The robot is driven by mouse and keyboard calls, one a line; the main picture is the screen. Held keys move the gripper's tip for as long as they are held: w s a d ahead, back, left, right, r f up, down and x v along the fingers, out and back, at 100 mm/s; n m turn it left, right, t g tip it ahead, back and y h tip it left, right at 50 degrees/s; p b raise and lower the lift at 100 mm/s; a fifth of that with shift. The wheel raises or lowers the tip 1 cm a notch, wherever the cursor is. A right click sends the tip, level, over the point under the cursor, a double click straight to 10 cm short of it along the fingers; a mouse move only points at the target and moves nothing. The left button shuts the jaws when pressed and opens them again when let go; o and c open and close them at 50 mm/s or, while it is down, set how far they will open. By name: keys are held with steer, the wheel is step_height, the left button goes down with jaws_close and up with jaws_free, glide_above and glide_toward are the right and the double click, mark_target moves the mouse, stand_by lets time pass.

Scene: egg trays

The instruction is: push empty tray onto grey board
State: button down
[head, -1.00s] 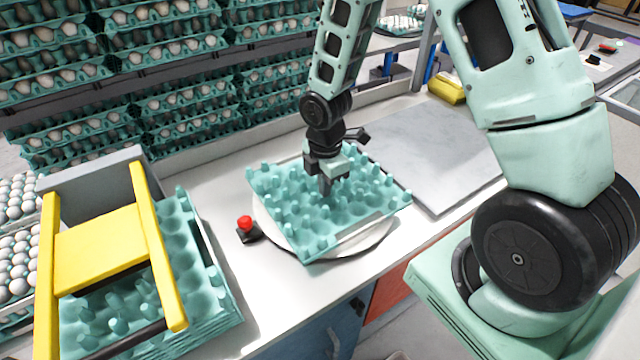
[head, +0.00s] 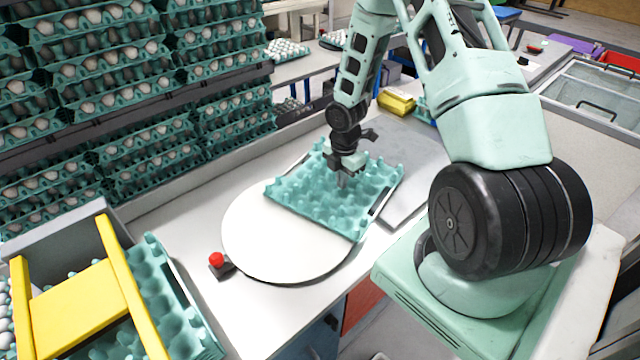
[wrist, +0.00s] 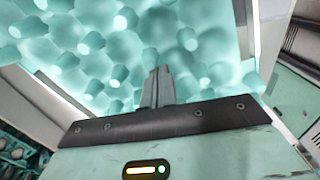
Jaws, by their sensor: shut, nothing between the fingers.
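The empty teal egg tray (head: 310,203) lies partly on the white round plate (head: 270,240) and reaches right over the near-left part of the grey board (head: 425,150). My gripper (head: 342,182) is shut and points down into the tray, among its bumps, with nothing between the fingers. In the wrist view the shut fingers (wrist: 158,88) stand against the teal tray (wrist: 90,50), which fills most of the upper picture. The fingertips' exact contact with the tray is hard to tell.
A red button (head: 216,260) stands left of the plate. A yellow-handled frame (head: 75,305) sits over stacked teal trays at the lower left. Racks of filled egg trays (head: 100,90) stand behind the counter. A yellow object (head: 396,101) lies beyond the board.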

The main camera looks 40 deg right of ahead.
steer(key=d+p, duration=0.4)
steer(key=d, duration=1.5)
steer(key=shift+a, duration=0.15)
